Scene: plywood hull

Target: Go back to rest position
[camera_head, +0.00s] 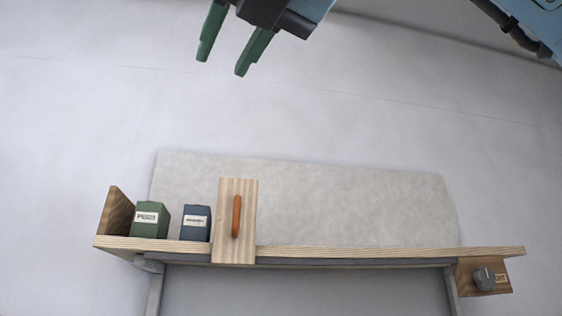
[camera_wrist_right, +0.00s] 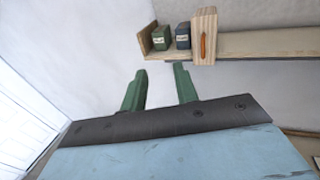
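My right gripper (camera_head: 222,64) hangs at the top of the head view, left of centre. Its two green fingers are spread, with nothing between them. The right wrist view shows the same open fingers (camera_wrist_right: 159,69) with bare wall between and beyond them. The gripper is clear of the shelf (camera_head: 350,252) and touches nothing in view. My left gripper is not in view.
On the shelf's left end stand a green box (camera_head: 150,221), a dark blue box (camera_head: 196,224) and an upright wooden panel (camera_head: 226,245) with an orange handle (camera_head: 236,216). A dark knob (camera_head: 484,278) sits below the right end. The shelf's middle and right are bare.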

